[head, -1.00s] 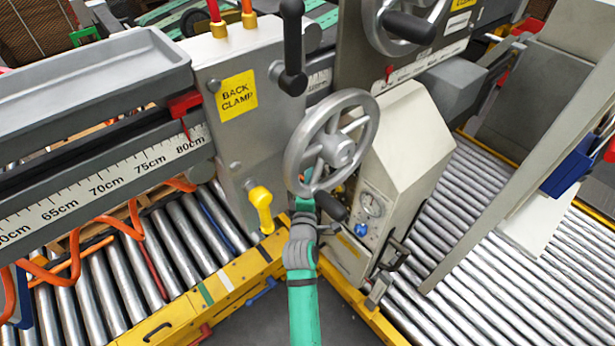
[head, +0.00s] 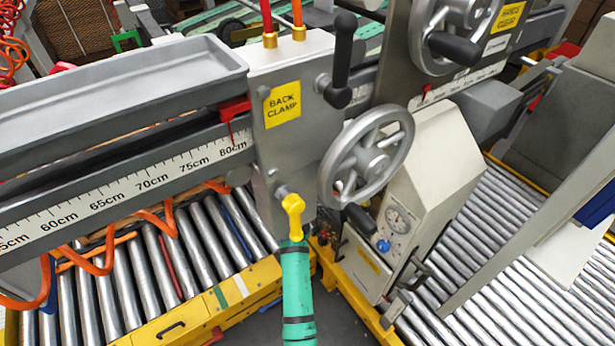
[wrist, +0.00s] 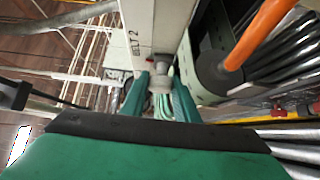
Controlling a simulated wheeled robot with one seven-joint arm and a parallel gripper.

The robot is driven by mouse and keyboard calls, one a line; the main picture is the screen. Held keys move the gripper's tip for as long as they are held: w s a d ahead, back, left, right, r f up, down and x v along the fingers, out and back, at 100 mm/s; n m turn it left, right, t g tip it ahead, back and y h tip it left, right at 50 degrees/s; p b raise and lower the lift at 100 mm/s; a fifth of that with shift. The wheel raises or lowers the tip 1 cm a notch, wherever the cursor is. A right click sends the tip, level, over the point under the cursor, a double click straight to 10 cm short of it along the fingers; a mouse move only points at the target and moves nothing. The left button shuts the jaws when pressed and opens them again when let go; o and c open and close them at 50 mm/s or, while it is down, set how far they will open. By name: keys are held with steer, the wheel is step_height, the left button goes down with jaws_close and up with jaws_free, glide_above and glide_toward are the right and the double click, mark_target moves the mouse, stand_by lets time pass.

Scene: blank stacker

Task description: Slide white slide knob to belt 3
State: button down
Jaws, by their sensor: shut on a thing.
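In the wrist view, my gripper (wrist: 159,100) has its two green fingers on either side of a pale whitish-grey knob (wrist: 160,78), which I take for the white slide knob. The fingers are shut on it. The knob sits at the edge of a pale panel (wrist: 152,28) with a small dark label ending in "2". No label reading belt 3 can be made out.
A grey handwheel (head: 366,160) stands right of my arm, beside the BACK CLAMP housing (head: 300,70). Roller conveyors (head: 115,285) lie left and right (head: 510,290), edged by yellow rails. An orange hose (wrist: 262,32) crosses close by in the wrist view.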

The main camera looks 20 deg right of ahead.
steer(key=w, duration=0.7)
steer(key=shift+w+a, duration=0.15)
steer(key=shift+a, duration=0.2)
steer(key=shift+r, duration=0.1)
steer(key=c, duration=1.4)
jaws_free()
steer(key=shift+w+a, duration=0.15)
steer(key=shift+a, duration=0.1)
steer(key=shift+v, duration=5.45)
steer(key=shift+w, duration=0.1)
